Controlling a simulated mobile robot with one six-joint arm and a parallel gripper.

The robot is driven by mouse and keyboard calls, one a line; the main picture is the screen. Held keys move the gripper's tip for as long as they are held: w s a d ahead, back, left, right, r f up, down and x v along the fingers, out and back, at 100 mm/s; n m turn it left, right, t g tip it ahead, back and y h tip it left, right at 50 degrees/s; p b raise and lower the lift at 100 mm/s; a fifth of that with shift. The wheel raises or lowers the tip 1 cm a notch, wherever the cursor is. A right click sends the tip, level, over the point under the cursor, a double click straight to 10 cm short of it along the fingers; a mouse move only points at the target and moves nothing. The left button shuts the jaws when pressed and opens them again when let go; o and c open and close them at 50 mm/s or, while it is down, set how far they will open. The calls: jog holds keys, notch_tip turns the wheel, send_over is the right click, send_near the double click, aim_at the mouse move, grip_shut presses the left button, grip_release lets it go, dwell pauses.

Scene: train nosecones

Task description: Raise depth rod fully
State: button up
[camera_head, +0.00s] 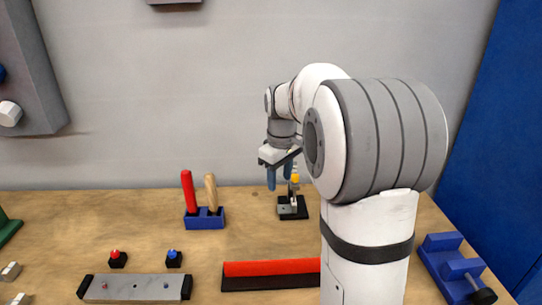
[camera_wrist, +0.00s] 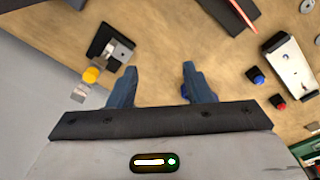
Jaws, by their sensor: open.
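A small metal device (camera_head: 288,209) stands on a black base near the back of the bench. A yellow knob (camera_head: 295,178) tops its upright post, which I take to be the depth rod. In the wrist view the yellow knob (camera_wrist: 91,75) and the black base (camera_wrist: 99,43) lie left of my fingers. My gripper (camera_head: 279,174) has blue fingers and hangs beside the knob, just left of it in the head view. In the wrist view my gripper (camera_wrist: 159,68) is open and empty, its fingers apart from the knob. How far the rod is raised is hard to tell.
A blue holder (camera_head: 204,219) with red and wooden handles stands left of the device. A red bar (camera_head: 270,267) on a dark base lies in front. A grey plate (camera_head: 135,288) is at front left, and a blue fixture (camera_head: 455,265) at right. A wall rises close behind.

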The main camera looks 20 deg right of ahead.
jog(key=w+d+n+p, duration=0.2)
jog(key=w+d, duration=0.3)
jog(key=w, duration=0.2)
jog(key=n+g+p, duration=0.1)
jog(key=n+p, duration=0.1)
send_over(295, 175)
jog(key=shift+s+a+f, duration=0.1)
jog(key=shift+s+f, duration=0.1)
jog(key=shift+f, duration=0.3)
jog(key=shift+w+f, duration=0.1)
jog(key=shift+f, duration=0.1)
notch_tip(295, 175, down, 8)
jog(key=shift+r+p, duration=0.25)
jog(key=shift+p, duration=0.5)
jog(key=shift+c, duration=0.4)
grip_shut()
